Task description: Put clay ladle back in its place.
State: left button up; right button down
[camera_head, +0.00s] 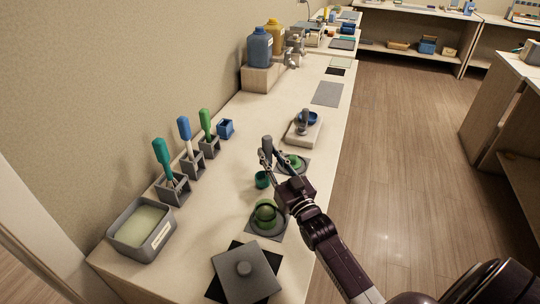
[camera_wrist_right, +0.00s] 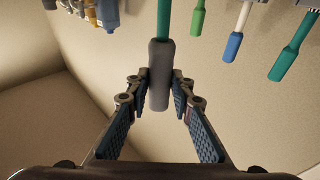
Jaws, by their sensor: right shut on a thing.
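My right gripper (camera_head: 267,158) is shut on the grey handle of a ladle (camera_head: 266,143), held roughly upright above the bench. A teal cup (camera_head: 262,180), which looks like the ladle's bowl, shows below the fingers. In the right wrist view, the fingers (camera_wrist_right: 162,84) close on the grey handle (camera_wrist_right: 159,92), and a green shaft runs up out of frame. A round pot with green contents (camera_head: 265,214) stands on a grey mat in front. Another green-filled dish (camera_head: 294,162) is partly hidden behind the gripper. My left gripper is out of view.
Teal (camera_head: 162,158), blue (camera_head: 186,136) and green-handled (camera_head: 206,122) tools stand in grey holders along the wall. A small blue box (camera_head: 225,129) is beside them. A grey tray (camera_head: 143,226), a lidded square (camera_head: 245,270) and a scale (camera_head: 303,130) also occupy the bench.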

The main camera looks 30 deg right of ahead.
jog(key=shift+f+b, duration=0.4)
jog(key=shift+f, duration=0.2)
dwell(0.3)
jog(key=c, duration=1.6)
grip_release()
jog(key=shift+s, duration=0.1)
jog(key=s, duration=0.2)
jog(key=s+f+p, duration=0.1)
jog(key=s, duration=0.2)
jog(key=s+p, duration=0.1)
jog(key=s, duration=0.1)
jog(key=shift+s+a+f, duration=0.15)
jog(key=shift+s+f, duration=0.05)
jog(key=shift+s, duration=0.1)
dwell(0.3)
